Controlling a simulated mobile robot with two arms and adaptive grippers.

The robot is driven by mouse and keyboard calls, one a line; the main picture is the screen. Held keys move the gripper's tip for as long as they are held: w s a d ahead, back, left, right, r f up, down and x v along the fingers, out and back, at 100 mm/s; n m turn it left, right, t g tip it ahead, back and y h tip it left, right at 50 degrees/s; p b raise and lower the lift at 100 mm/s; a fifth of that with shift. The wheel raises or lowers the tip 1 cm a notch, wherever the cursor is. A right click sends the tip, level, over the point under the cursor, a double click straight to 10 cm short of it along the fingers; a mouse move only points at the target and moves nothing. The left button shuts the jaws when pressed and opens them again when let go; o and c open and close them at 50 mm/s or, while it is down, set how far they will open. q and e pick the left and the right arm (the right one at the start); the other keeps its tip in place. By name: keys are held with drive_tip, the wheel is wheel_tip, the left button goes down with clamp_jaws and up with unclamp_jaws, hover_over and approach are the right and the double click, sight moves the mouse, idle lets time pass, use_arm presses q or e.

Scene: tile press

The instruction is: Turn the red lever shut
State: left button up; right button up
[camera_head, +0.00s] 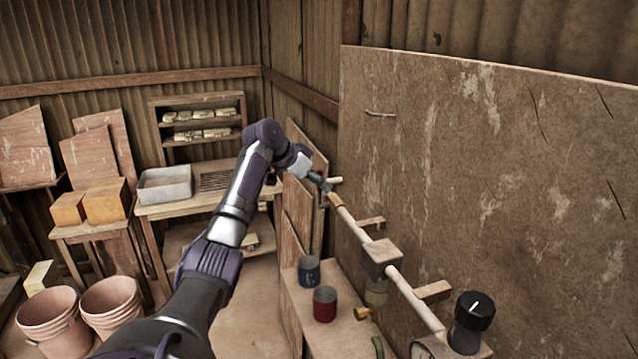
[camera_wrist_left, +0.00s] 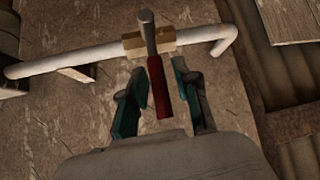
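The red lever (camera_wrist_left: 158,88) has a grey shank and a red grip. In the left wrist view it lies across the pale pipe (camera_wrist_left: 85,60), over a brass valve body (camera_wrist_left: 165,42). My left gripper (camera_wrist_left: 161,70) is open, with one teal finger on each side of the red grip and a visible gap on both sides. In the head view, my left gripper (camera_head: 325,186) is at the far end of the pipe, by the brass valve (camera_head: 336,200). The lever cannot be made out there. My right gripper is not in view.
The pipe runs along a large scuffed board (camera_head: 500,170) toward a black knob (camera_head: 473,309). A box (camera_head: 381,258) sits on the pipe. A blue cup (camera_head: 309,270) and a red cup (camera_head: 325,304) stand on a bench below. Open floor lies left of the bench.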

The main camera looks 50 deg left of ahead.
use_arm(q)
drive_tip(key=shift+w, duration=0.1)
drive_tip(key=v, duration=1.2)
drive_tip(key=shift+f, duration=0.1)
idle(0.4)
